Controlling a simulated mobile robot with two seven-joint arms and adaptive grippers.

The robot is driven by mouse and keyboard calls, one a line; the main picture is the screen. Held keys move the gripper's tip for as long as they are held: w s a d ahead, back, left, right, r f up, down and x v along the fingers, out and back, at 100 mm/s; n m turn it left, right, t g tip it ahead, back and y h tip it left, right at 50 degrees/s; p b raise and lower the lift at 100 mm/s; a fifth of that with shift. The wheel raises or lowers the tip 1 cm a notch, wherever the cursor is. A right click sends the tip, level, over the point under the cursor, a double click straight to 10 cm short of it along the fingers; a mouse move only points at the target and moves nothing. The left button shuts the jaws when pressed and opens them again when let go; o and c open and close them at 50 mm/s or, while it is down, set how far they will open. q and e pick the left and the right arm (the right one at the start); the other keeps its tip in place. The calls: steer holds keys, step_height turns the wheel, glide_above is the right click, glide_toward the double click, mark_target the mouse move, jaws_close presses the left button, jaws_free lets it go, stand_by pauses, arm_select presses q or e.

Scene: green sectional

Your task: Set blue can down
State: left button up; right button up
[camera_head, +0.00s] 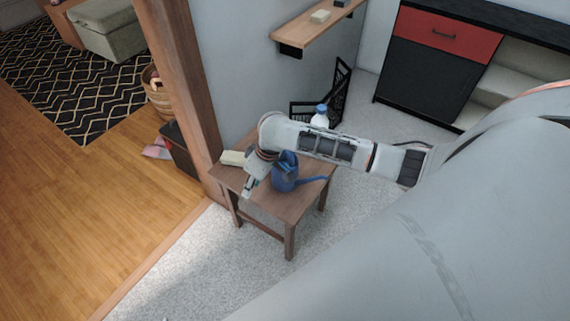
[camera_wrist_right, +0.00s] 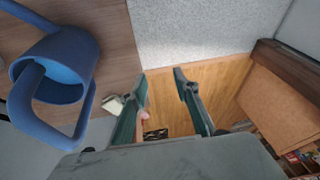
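The blue can (camera_head: 287,180) is a watering can with a spout and a handle. It stands upright on the small wooden table (camera_head: 292,208), with its spout toward the right in the head view. In the right wrist view the blue can (camera_wrist_right: 62,62) is at the left, beside the fingers and apart from them. My right gripper (camera_wrist_right: 162,74) is open, with nothing between its fingers. In the head view my right gripper (camera_head: 250,186) is just left of the can, over the table, partly hidden by its own wrist. My left gripper is not in view.
A cream block (camera_head: 233,158) lies on the table's left corner. A white bottle with a blue cap (camera_head: 321,116) shows behind my right arm. A wooden post (camera_head: 183,85) rises close to the table's left. A wall shelf (camera_head: 312,27) is above. Carpet in front is clear.

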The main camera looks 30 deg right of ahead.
steer(key=s+a+f+t+y, duration=0.2)
steer(key=s+a+f, duration=0.3)
steer(key=s+a, duration=0.15)
steer(key=s+d+t+h, duration=0.1)
steer(key=s+d+t, duration=0.1)
steer(key=s, duration=0.5)
steer(key=s+d+m+t+h, duration=0.1)
steer(key=s+d+t, duration=0.2)
steer(key=s, duration=0.4)
steer(key=shift+s+r+t, duration=0.15)
steer(key=shift+t, duration=0.55)
steer(key=shift+a, duration=0.1)
